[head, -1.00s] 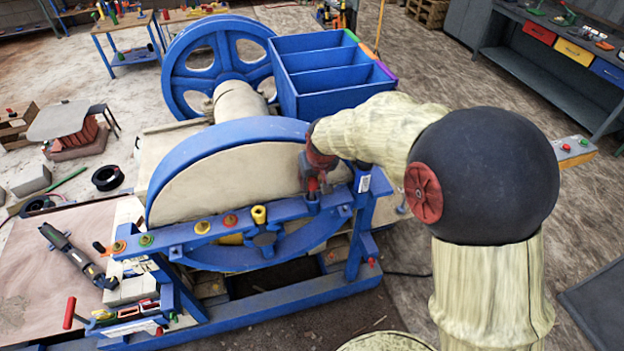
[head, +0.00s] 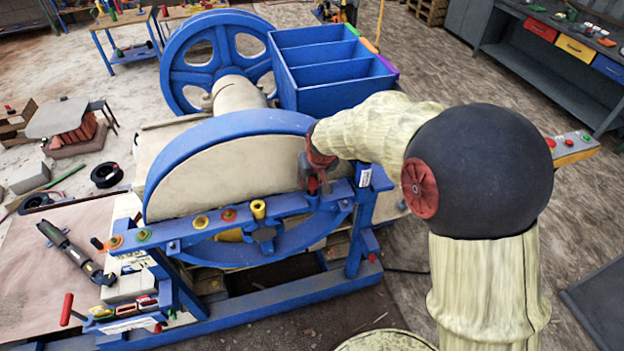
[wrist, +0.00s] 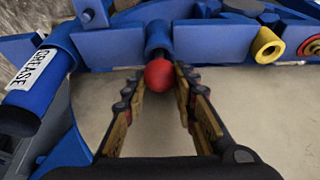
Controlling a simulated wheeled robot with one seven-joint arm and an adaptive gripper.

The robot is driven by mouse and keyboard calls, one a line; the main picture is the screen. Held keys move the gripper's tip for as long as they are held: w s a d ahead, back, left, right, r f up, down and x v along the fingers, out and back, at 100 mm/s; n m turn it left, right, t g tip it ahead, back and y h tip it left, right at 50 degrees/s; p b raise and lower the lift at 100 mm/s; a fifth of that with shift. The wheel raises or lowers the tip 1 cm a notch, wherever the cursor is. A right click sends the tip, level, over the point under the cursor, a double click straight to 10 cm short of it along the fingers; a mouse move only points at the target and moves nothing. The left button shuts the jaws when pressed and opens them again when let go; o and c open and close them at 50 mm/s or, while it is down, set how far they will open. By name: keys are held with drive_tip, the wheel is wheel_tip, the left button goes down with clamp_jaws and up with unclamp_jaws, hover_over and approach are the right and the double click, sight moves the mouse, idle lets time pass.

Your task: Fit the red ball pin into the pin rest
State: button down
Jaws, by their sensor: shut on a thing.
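The red ball pin (wrist: 158,74) shows in the wrist view as a red ball between my two fingertips. My gripper (wrist: 159,84) is shut on it. Behind the ball, a short dark piece meets a blue tube (wrist: 158,38) on the blue beam; I cannot tell how deep the pin sits in it. In the head view my gripper (head: 313,182) is at the beam's right part, with a bit of red below it. The pin is mostly hidden there. A yellow socket (head: 258,209) stands on the beam to the left. I cannot tell which holder is the pin rest.
A blue cylinder labelled GREASE (wrist: 38,75) is close on the left in the wrist view. A blue divided box (head: 335,75) is farther back.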

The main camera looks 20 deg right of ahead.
drive_tip(key=shift+f+b, duration=0.5)
drive_tip(key=shift+f, duration=0.2)
drive_tip(key=c, duration=1.3)
unclamp_jaws()
drive_tip(key=shift+c, duration=0.2)
drive_tip(key=v, duration=1.2)
drive_tip(key=s+f+b, duration=0.3)
drive_tip(key=s+b, duration=0.4)
drive_tip(key=s, duration=0.5)
drive_tip(key=s+f+t+b, duration=0.1)
drive_tip(key=s+f+b, duration=0.2)
drive_tip(key=s+b, duration=0.4)
drive_tip(key=s, duration=0.6)
drive_tip(key=shift+s+f, duration=0.25)
drive_tip(key=shift+f, duration=0.15)
